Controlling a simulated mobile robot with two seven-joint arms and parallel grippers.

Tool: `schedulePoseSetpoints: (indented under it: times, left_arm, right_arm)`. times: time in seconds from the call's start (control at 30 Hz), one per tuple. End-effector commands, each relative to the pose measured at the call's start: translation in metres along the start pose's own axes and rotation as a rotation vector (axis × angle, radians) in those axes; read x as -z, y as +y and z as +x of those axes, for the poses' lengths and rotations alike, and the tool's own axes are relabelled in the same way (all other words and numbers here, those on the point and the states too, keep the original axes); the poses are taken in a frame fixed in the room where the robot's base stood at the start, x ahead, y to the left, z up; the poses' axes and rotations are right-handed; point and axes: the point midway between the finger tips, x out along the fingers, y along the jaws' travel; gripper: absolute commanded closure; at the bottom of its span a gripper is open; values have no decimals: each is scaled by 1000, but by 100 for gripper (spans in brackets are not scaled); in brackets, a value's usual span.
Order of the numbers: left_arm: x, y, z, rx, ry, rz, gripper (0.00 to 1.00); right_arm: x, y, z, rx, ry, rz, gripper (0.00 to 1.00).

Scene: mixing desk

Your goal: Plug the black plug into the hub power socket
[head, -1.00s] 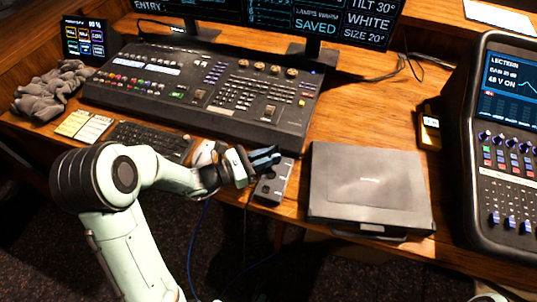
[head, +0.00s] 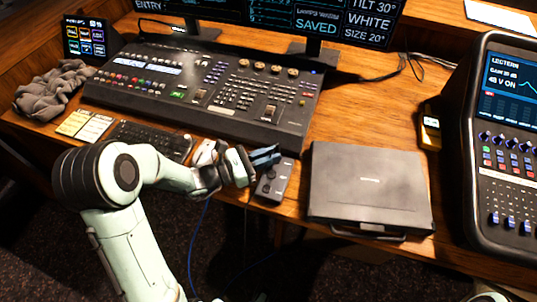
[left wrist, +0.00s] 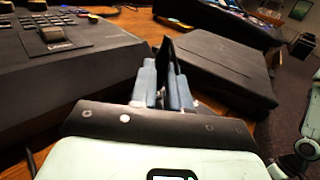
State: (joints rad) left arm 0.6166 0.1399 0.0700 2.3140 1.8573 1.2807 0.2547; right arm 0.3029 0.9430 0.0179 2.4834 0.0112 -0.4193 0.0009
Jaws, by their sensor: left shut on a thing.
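My left gripper (head: 268,157) is over the front edge of the desk, shut on the black plug. In the left wrist view the plug (left wrist: 168,58) shows as a dark, thin shape standing up between the blue-grey fingers (left wrist: 165,85). In the head view the fingers mostly hide the plug. The hub (head: 274,181) is a small grey box on the desk edge, just below the fingertips in the picture. Its power socket cannot be made out. Whether the plug touches the hub cannot be told. My right gripper does not show.
A blue cable (head: 196,235) hangs below the desk edge. Bare wood (head: 355,115) shows behind the laptop.

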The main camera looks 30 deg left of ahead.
Motion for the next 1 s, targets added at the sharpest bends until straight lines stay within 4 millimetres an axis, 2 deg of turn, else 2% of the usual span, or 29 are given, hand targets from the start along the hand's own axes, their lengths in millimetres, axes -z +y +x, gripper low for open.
schedulePoseSetpoints:
  times: [1.0]
  left_arm:
    - [12, 0, 0, 0, 0, 0, 100]
  right_arm:
    - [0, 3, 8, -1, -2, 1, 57]
